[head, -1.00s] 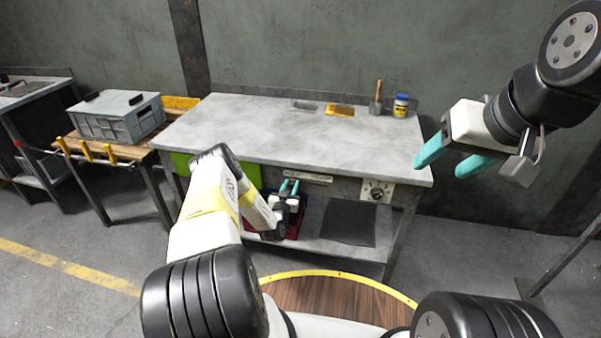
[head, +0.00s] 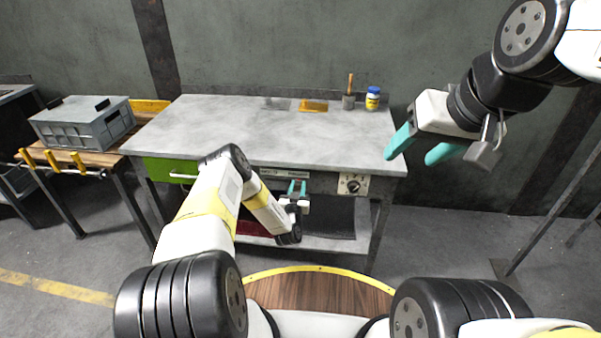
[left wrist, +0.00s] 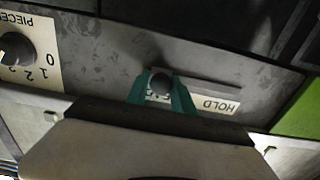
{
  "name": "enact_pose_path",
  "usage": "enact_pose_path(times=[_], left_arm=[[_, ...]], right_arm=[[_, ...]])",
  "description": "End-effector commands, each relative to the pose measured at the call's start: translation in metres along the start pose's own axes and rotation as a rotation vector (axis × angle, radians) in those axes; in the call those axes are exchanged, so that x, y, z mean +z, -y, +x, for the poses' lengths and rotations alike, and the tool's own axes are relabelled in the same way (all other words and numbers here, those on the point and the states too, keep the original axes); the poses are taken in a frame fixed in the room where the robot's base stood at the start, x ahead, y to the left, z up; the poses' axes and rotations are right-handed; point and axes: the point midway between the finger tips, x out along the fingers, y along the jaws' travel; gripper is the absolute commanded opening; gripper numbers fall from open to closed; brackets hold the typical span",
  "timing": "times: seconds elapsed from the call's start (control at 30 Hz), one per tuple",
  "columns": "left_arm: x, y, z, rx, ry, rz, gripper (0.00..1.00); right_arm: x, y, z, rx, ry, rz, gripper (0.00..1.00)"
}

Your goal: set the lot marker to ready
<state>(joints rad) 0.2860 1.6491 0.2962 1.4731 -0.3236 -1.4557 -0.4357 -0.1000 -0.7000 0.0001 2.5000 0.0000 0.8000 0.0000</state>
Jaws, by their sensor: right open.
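The word HOLD (left wrist: 214,103) reads upside down to the right of the knob; the lettering behind my fingers is mostly covered. My left gripper (left wrist: 161,92) has its teal fingers apart, one on each side of the knob. I cannot tell whether they press on it. In the head view my left gripper (head: 297,188) is at the bench front, by the label strip (head: 285,174). My right gripper (head: 417,152) is open and empty beside the bench's right end.
A dial panel (head: 351,185) sits right of the strip; its dial (left wrist: 14,50) shows in the left wrist view. A green drawer front (head: 168,171) is at left.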

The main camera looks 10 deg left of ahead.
Motion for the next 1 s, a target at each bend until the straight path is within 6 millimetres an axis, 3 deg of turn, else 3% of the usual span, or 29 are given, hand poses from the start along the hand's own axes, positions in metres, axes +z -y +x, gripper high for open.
enact_pose_path(times=[0.03, 0.1, 0.47, 0.8, 1.0], left_arm=[[0.001, -0.005, -0.001, 0.011, 0.002, -0.002, 0.37], [0.001, -0.005, -0.001, 0.01, 0.002, -0.002, 0.47], [0.001, -0.003, -0.005, 0.008, 0.002, -0.001, 0.47], [0.001, -0.004, -0.058, 0.009, 0.004, -0.002, 0.47], [0.001, -0.004, -0.077, 0.009, 0.002, -0.002, 0.47]], right_arm=[[0.0, 0.0, 0.0, 0.0, 0.0, 0.0, 0.59], [0.0, 0.0, 0.0, 0.0, 0.0, 0.0, 0.59], [0.0, 0.0, 0.0, 0.0, 0.0, 0.0, 0.59], [0.0, 0.0, 0.0, 0.0, 0.0, 0.0, 0.59], [0.0, 0.0, 0.0, 0.0, 0.0, 0.0, 0.59]])
